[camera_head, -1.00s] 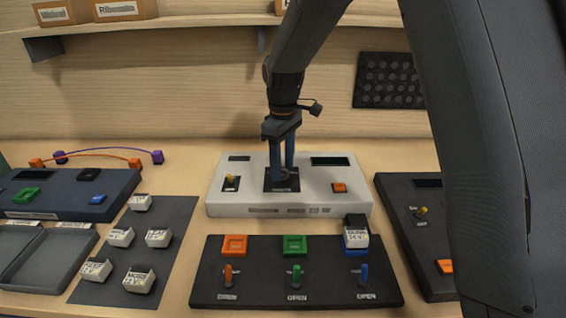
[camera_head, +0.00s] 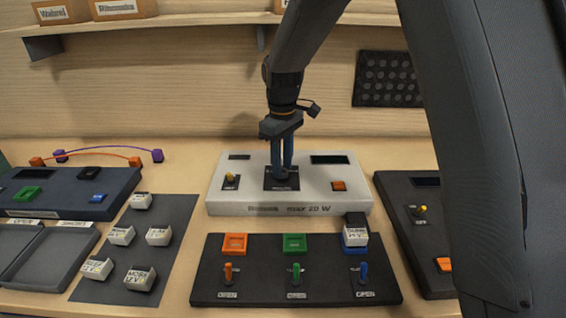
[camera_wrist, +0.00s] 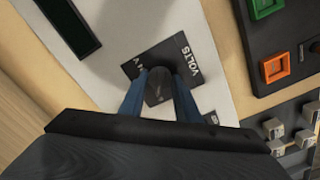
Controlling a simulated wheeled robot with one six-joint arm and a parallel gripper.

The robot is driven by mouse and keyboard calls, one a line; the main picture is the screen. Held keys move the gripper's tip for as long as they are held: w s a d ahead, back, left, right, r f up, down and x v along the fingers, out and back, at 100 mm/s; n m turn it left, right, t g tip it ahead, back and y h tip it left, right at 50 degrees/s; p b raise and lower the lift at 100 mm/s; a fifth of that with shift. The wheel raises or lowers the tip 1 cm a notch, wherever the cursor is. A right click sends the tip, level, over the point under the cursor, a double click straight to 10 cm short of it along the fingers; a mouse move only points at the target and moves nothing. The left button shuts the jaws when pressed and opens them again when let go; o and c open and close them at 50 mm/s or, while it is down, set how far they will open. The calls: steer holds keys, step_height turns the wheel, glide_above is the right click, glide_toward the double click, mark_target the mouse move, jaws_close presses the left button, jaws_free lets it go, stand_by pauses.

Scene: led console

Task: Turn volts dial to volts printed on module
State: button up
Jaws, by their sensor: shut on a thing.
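The volts dial (camera_wrist: 158,88) is a dark round knob on a black plate marked VOLTS (camera_wrist: 184,58) on top of the white console (camera_head: 320,195). My gripper (camera_head: 281,172) points down from above and is shut on the dial; the blue fingers are on both sides of it in the wrist view. The dial's pointer and scale are mostly hidden by the fingers. A white module (camera_head: 355,236) with black print sits in the blue socket at the right of the black board; its print is too small to read surely. The console front reads "max 20 W".
The black board (camera_head: 215,288) in front carries orange, green and blue sockets and switches marked OPEN. Several white modules lie on a dark mat (camera_head: 180,215) at left. A yellow toggle (camera_head: 230,177) and an orange button (camera_head: 338,186) flank the dial. Another dark console (camera_head: 400,240) stands at right.

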steer(key=m+p, duration=0.1)
steer(key=m, duration=0.5)
steer(key=shift+a+r, duration=0.1)
steer(key=m+p, duration=0.1)
steer(key=m, duration=0.4)
steer(key=shift+m, duration=0.3)
steer(key=m+p, duration=0.1)
steer(key=m, duration=0.4)
steer(key=shift+a, duration=0.1)
steer(key=m, duration=0.5)
steer(key=shift+w+m+p, duration=0.1)
steer(key=shift+m+p, duration=0.3)
steer(key=o, duration=1)
steer(key=shift+o, duration=0.2)
